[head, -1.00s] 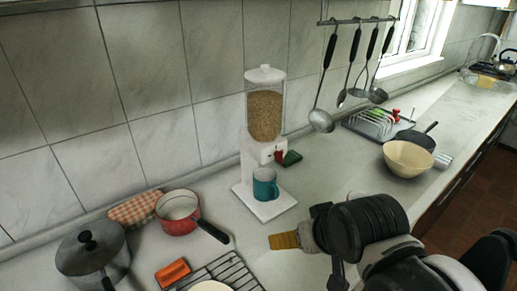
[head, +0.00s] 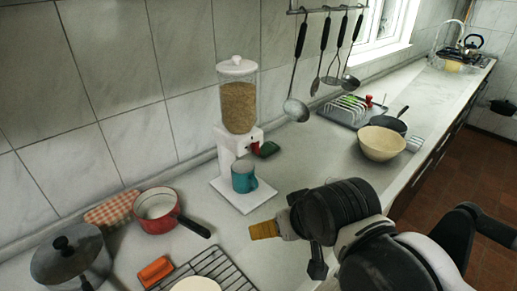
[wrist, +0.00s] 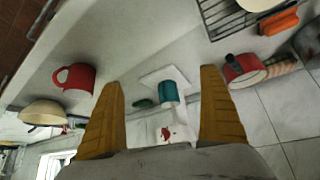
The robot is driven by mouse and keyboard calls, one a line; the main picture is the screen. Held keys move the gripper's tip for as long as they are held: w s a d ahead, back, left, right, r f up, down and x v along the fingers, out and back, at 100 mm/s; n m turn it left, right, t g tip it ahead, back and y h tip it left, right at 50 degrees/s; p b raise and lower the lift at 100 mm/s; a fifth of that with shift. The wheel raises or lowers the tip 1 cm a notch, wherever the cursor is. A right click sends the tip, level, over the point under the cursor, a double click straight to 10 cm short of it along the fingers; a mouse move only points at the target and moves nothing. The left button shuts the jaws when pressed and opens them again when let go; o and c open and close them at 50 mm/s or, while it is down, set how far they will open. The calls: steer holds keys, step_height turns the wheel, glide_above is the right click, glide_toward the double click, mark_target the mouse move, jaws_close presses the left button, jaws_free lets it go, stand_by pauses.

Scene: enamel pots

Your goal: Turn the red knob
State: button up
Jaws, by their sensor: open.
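The red knob (head: 255,148) is on the front of a white cereal dispenser (head: 226,145) with a clear, grain-filled hopper (head: 238,108). The knob also shows small in the wrist view (wrist: 166,133), between my fingers and low in the picture. A teal mug (head: 243,178) stands on the dispenser's base, below the spout. My gripper (wrist: 161,78) is open and empty, with its two yellow fingers spread wide. In the head view one yellow finger (head: 264,230) shows in front of the dispenser, apart from the knob; the other is hidden.
A green object (head: 268,149) lies by the knob. A red pot (head: 157,211), grey pot (head: 72,258), orange item (head: 155,271) and wire rack (head: 213,262) are left. A cream bowl (head: 381,143) is right. A red mug (wrist: 73,77) shows only in the wrist view.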

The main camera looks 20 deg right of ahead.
steer(key=shift+w, duration=0.1)
steer(key=c, duration=0.8)
steer(key=shift+w+r+p, duration=0.25)
steer(key=shift+w+p, duration=0.15)
steer(key=shift+p, duration=0.05)
steer(key=c, duration=0.5)
steer(key=n+t+y+p, duration=0.4)
steer(key=t+y+p, duration=0.1)
steer(key=p, duration=0.4)
glide_toward(259, 148)
steer(key=b+x, duration=0.2)
steer(key=x, duration=0.8)
steer(key=shift+w+f, duration=0.1)
steer(key=shift+w, duration=0.25)
steer(key=shift+s, duration=0.1)
jaws_close()
